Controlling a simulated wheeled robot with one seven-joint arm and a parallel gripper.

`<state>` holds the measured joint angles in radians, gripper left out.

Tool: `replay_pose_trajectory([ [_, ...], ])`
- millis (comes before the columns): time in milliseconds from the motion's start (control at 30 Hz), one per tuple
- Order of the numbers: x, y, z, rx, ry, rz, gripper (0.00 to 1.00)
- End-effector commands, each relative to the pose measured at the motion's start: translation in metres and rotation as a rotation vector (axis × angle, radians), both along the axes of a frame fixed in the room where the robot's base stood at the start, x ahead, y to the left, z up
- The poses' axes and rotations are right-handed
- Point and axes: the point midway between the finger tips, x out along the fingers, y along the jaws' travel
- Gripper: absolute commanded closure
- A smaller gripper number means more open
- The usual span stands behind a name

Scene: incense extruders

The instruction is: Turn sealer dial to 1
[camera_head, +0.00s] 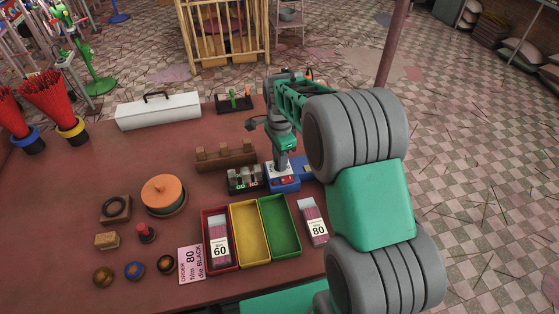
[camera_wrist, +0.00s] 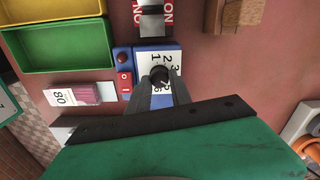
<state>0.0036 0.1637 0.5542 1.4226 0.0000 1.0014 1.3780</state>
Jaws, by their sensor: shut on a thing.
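The sealer (camera_head: 285,180) is a blue box with a pale dial plate on top, near the right edge of the red table. In the head view my gripper (camera_head: 281,164) comes down onto the sealer from above. The knob's pointer cannot be made out, so its setting is unclear. A red rocker switch (camera_wrist: 125,81) sits beside the plate.
Red, yellow and green trays (camera_head: 281,225) stand in front of the sealer. A pack marked 80 (camera_head: 313,222) lies right of them.

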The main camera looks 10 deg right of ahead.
Motion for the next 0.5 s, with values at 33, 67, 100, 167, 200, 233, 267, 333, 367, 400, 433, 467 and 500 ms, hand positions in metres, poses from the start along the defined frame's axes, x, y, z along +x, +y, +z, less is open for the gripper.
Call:
replay_pose_trajectory([
  [33, 0.0007, -0.0001, -0.0006, -0.001, -0.002, 0.041, 1.0],
  [67, 0.0008, 0.0001, -0.0004, -0.001, -0.002, 0.069, 1.0],
  [100, 0.0009, 0.0001, -0.0004, -0.001, -0.002, 0.108, 1.0],
  [167, 0.0009, 0.0001, -0.0003, -0.001, -0.002, 0.164, 1.0],
  [200, 0.0008, 0.0001, -0.0004, 0.0, -0.001, 0.203, 1.0],
  [233, 0.0008, 0.0002, -0.0004, 0.0, -0.001, 0.231, 1.0],
  [267, 0.0008, 0.0002, -0.0005, 0.0, -0.001, 0.259, 1.0],
  [333, 0.0009, 0.0003, -0.0004, 0.0, -0.001, 0.326, 1.0],
  [367, 0.001, 0.0003, -0.0003, 0.0, -0.001, 0.355, 1.0],
  [400, 0.0011, 0.0003, -0.0002, 0.0, -0.001, 0.393, 1.0],
  [433, 0.0012, 0.0003, -0.0001, -0.001, -0.001, 0.421, 1.0],
  [467, 0.0013, 0.0005, 0.0, 0.0, -0.002, 0.45, 1.0],
  [500, 0.0014, 0.0005, 0.0001, 0.0, -0.002, 0.488, 1.0],
])
